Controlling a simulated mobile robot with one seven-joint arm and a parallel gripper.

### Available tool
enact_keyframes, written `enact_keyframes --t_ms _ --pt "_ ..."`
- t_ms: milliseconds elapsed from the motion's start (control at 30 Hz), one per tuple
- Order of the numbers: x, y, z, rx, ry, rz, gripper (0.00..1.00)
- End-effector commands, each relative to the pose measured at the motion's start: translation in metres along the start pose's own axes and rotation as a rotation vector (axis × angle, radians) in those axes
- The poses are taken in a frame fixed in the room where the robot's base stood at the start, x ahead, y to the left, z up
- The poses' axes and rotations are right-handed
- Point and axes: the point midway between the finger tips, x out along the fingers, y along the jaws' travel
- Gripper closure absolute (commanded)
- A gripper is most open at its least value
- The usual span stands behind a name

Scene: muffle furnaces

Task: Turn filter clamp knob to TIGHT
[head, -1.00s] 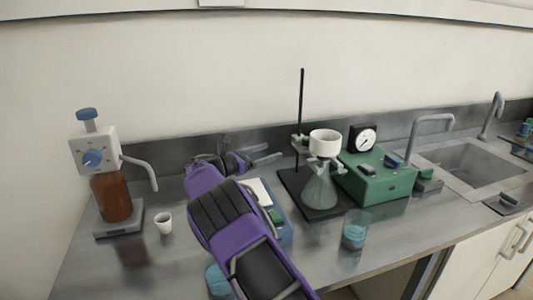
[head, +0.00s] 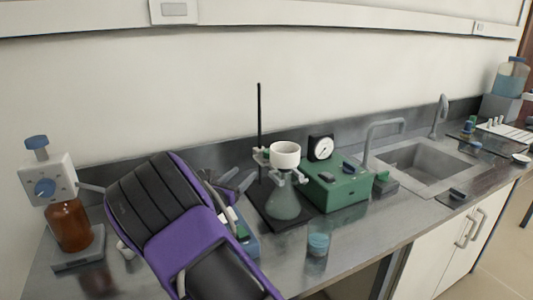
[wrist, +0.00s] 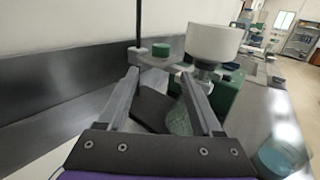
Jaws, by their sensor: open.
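A filter clamp with a green round knob (wrist: 161,50) sits on the dark stand rod (head: 260,115). In the head view the clamp (head: 261,156) is small, and any marking on the knob is too small to read. A white funnel (head: 285,154) sits on a conical flask (head: 283,200) beside the rod; the funnel also shows in the wrist view (wrist: 215,42). My gripper (wrist: 160,76) is open and empty, its two fingers pointing toward the clamp, with the knob beyond and between the fingertips. In the head view my gripper (head: 236,184) is partly hidden by my purple arm.
A green box (head: 337,187) with a dial gauge (head: 321,147) stands right of the flask. A beaker of blue liquid (head: 317,244) stands near the front edge. A bottle with a dispenser (head: 69,225) is at left. A sink (head: 425,164) is at right.

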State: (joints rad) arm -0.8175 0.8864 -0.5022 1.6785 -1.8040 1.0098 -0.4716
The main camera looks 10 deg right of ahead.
Motion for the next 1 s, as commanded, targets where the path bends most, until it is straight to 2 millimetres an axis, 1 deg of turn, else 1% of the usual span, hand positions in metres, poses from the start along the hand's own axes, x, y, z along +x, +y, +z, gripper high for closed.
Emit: enact_keyframes --t_ms 67,133,267,367,800,900,1000 --pt "-0.003 -0.005 -0.003 -0.002 0.015 0.015 0.33" --pt "-0.002 -0.007 -0.004 0.001 0.021 0.018 0.33" --pt "0.011 -0.008 -0.005 0.001 0.021 0.018 0.33" --pt "0.029 -0.008 -0.005 0.001 0.019 0.016 0.33" --pt "0.125 -0.006 -0.007 0.001 0.02 0.016 0.33" --pt "0.143 -0.006 -0.008 0.0 0.02 0.016 0.33" --pt "0.155 -0.005 -0.008 0.0 0.02 0.017 0.33"
